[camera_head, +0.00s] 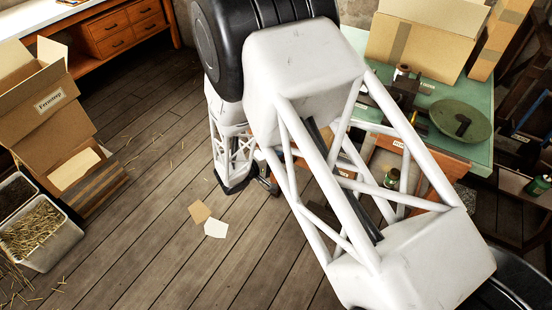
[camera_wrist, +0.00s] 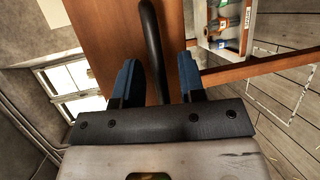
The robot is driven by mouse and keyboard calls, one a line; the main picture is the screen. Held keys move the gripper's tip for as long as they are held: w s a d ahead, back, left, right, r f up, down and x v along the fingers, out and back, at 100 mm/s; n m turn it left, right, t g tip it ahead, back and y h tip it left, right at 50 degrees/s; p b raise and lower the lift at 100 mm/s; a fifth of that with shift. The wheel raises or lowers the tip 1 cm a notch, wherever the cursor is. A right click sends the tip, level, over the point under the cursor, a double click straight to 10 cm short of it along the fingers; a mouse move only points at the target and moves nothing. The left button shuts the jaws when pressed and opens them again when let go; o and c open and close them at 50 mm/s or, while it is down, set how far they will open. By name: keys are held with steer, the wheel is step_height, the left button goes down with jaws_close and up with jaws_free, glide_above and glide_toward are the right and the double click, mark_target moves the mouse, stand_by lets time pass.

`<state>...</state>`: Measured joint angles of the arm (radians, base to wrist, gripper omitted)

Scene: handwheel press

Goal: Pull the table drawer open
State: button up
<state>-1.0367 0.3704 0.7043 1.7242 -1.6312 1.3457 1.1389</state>
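The table drawer has an orange-brown wooden front (camera_wrist: 105,45) with a dark curved bar handle (camera_wrist: 153,40). My gripper (camera_wrist: 158,60) has its blue fingers on either side of the handle, with a visible gap on each side, so it is open around the handle. Small bottles (camera_wrist: 225,25) show inside beyond the drawer's wooden side (camera_wrist: 270,66), so the drawer appears at least partly open. In the head view, my arm covers most of the drawer; some brown wood (camera_head: 385,160) and a green jar (camera_head: 391,179) show through its frame. My fingers are hidden there.
Open boxes (camera_head: 45,110) and a straw-filled bin (camera_head: 35,235) stand at left. The plank floor between is mostly clear, with two paper pieces (camera_head: 208,220).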

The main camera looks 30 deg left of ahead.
steer(key=v, duration=0.7)
steer(key=shift+s, duration=0.35)
steer(key=shift+a+r, duration=0.1)
stand_by(0.4)
steer(key=w+d+r+m+g+h, duration=0.1)
steer(key=w+d+r+m+g, duration=0.2)
steer(key=d+r, duration=0.55)
steer(key=w+d+r+m+g+h, duration=0.15)
steer(key=d+r+g, duration=0.35)
steer(key=d, duration=0.7)
steer(key=w+d+r+m+g+h, duration=0.1)
steer(key=w+d+r+m+g, duration=0.15)
steer(key=d+r, duration=0.75)
steer(key=s+d+r+m+y, duration=0.3)
steer(key=s+d+r+y, duration=0.2)
steer(key=s+d, duration=0.6)
steer(key=s+d+r+m+g+y, duration=0.1)
steer(key=s+d+r+m+y, duration=0.3)
steer(key=s+d+r, duration=0.4)
steer(key=s+d, duration=0.3)
steer(key=d, duration=0.4)
steer(key=shift+r+m+y, duration=0.3)
steer(key=shift+r+y, duration=0.05)
steer(key=shift+r, duration=0.05)
